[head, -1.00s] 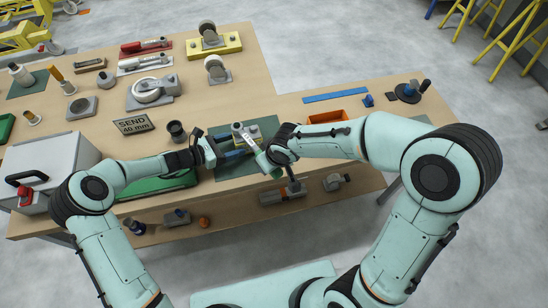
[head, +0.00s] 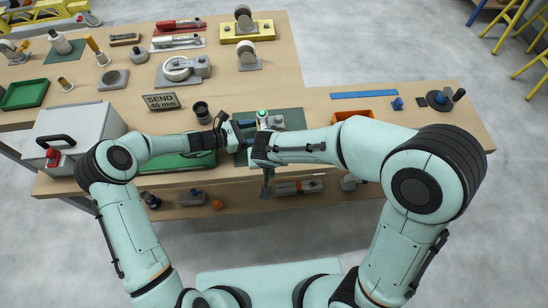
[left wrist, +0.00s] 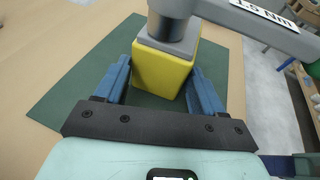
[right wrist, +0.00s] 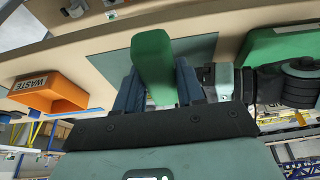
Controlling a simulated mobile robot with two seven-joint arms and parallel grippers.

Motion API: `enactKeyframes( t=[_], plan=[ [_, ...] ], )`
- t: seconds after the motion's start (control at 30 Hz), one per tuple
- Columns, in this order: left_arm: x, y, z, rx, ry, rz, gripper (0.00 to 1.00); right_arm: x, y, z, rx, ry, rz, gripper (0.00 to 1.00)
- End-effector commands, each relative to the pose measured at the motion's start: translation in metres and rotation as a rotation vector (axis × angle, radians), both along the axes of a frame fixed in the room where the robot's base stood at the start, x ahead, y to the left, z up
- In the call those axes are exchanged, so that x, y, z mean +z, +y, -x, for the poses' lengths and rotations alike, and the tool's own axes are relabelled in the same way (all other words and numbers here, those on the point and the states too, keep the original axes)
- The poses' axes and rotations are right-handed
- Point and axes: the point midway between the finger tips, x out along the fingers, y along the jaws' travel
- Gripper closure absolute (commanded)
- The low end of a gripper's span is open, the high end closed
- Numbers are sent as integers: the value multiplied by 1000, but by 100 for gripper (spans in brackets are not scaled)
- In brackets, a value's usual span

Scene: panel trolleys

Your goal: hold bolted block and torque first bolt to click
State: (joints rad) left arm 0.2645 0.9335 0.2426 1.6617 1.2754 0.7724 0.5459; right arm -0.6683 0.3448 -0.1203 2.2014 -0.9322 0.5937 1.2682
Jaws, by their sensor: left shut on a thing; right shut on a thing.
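The yellow block (left wrist: 160,72) with a grey top stands on the dark green mat (left wrist: 75,85). My left gripper (left wrist: 160,85) has its blue fingers on both sides of the block. The grey wrench (left wrist: 255,18) sits over the block's top, its labelled shaft running right; the bolt is hidden beneath its head. My right gripper (right wrist: 155,85) is shut on the wrench's green handle (right wrist: 152,55). In the head view a small bright green spot (head: 262,113) shows at the wrench head, and my right arm hides most of the wrench. My left gripper (head: 238,134) is beside it.
The orange WASTE bin (right wrist: 48,90) is right of the mat in the head view. A dark cup (head: 202,112) and the SEND 40 mm sign (head: 161,101) stand to the left. A green tray (head: 178,163) lies close to my left forearm. The table's front edge is near.

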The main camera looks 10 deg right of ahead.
Motion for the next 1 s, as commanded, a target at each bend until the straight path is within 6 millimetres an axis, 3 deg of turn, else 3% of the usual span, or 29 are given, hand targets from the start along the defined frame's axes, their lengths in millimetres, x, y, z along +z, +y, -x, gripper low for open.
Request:
enactKeyframes(
  t=[0.8, 1.0],
  plan=[
    [1, 0, 0, 1, 0, 2, 86, 58, -1, -1, 3, -4, -3, 100],
    [1, 0, 0, 1, 0, 2, 86, 62, -1, 0, 5, -2, -2, 100]
  ],
)
